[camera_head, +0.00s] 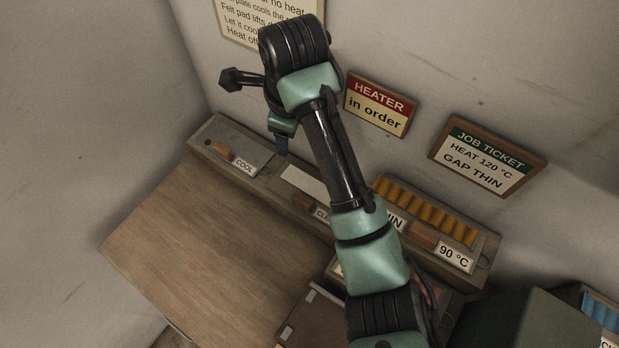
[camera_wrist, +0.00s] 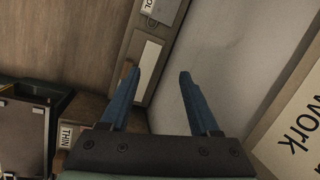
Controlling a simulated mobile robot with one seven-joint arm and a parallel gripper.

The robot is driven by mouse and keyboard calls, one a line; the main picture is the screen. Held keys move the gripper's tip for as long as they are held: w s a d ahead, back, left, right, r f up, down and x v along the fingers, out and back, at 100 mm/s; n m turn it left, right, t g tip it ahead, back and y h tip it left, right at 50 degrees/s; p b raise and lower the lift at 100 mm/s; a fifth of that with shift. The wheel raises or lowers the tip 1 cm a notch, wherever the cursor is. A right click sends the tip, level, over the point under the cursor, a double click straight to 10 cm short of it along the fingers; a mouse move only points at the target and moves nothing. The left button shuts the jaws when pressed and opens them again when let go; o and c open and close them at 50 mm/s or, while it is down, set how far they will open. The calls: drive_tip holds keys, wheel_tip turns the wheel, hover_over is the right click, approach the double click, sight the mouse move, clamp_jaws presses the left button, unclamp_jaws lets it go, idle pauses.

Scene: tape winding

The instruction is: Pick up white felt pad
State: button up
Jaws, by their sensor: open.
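The white felt pad (camera_head: 303,184) looks like a pale flat rectangle on the grey ledge at the back of the bench, right of the COOL label and partly behind my arm. In the wrist view the white strip (camera_wrist: 150,60) lies beyond my fingertips, closer to the left finger, which covers part of its edge. My gripper (camera_wrist: 159,73) is open, with two blue fingers apart and nothing between them. In the head view my gripper (camera_head: 282,146) is mostly hidden by the arm, with a bit of blue finger showing above the ledge near the COOL label.
The ledge carries a COOL label (camera_head: 244,165), a row of orange pieces (camera_head: 425,212) and a 90 °C label (camera_head: 456,258). The wall with the heater sign (camera_head: 378,103) and job ticket (camera_head: 487,161) rises close behind. The wooden bench top (camera_head: 205,235) is clear at left.

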drive_tip(key=s+d+f+m+g+h, duration=0.1)
drive_tip(key=s+d+f+m+g, duration=0.2)
drive_tip(key=s+f, duration=0.15)
drive_tip(key=b, duration=0.3)
hover_over(308, 202)
drive_tip(key=shift+m, duration=0.3)
drive_tip(key=f, duration=0.6)
drive_tip(key=shift+w+f, duration=0.1)
drive_tip(key=shift+w, duration=0.15)
drive_tip(key=shift+s+f+p, duration=0.15)
drive_tip(key=shift+f, duration=1.3)
drive_tip(key=shift+s+f+p, duration=0.1)
drive_tip(key=shift+f+p, duration=0.05)
drive_tip(key=shift+f, duration=1.3)
clamp_jaws()
